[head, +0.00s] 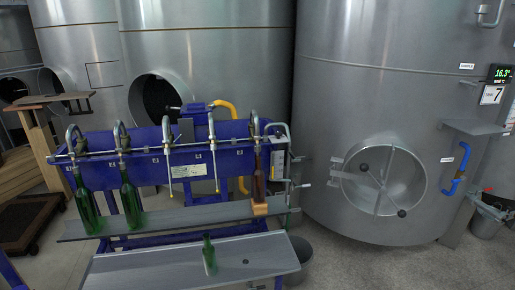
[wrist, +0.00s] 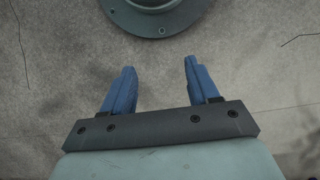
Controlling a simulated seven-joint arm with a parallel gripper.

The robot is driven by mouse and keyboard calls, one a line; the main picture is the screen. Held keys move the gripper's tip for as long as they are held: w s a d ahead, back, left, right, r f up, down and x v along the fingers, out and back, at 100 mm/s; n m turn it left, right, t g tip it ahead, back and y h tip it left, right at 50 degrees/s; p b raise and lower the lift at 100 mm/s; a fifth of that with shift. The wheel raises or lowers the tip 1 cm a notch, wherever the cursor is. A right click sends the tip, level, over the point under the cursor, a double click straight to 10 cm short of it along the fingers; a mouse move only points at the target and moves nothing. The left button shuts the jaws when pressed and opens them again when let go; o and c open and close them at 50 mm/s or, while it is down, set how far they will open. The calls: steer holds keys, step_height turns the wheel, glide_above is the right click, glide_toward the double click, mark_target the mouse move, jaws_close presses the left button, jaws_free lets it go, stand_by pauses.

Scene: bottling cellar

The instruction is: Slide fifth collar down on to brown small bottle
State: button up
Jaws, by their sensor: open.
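The brown small bottle (head: 258,186) stands upright on a tan block (head: 260,208) under the rightmost spout (head: 255,124) of the blue filling rack. A small collar seems to sit on this fifth spout above the bottle's neck, but it is too small to tell its exact height. My gripper (wrist: 159,65) shows only in the wrist view. Its two blue fingers are apart with nothing between them, over bare grey floor. Neither the bottle nor the rack shows in the wrist view.
Two green bottles (head: 84,205) (head: 131,196) stand under the left spouts; the two middle spouts have no bottle. A small green bottle (head: 209,255) stands on the front shelf (head: 150,272). A large steel tank (head: 400,105) rises right of the rack.

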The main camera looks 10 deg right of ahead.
steer(key=w+r+t, duration=0.2)
steer(key=w+r, duration=0.3)
steer(key=w, duration=0.4)
steer(key=w+r+t, duration=0.2)
steer(key=w+r, duration=0.3)
steer(key=w, duration=0.4)
steer(key=w+d+r+t+h, duration=0.15)
steer(key=w+r+t, duration=0.35)
steer(key=w+r, duration=1.45)
steer(key=w+d+r+t+h, duration=0.15)
steer(key=w+r+t, duration=0.35)
steer(key=w+r, duration=1.4)
steer(key=m+t, duration=0.2)
steer(key=t, duration=0.2)
glide_toward(257, 146)
steer(key=x, duration=1.1)
steer(key=shift+w+d+f, duration=0.1)
steer(key=shift+w+d, duration=0.05)
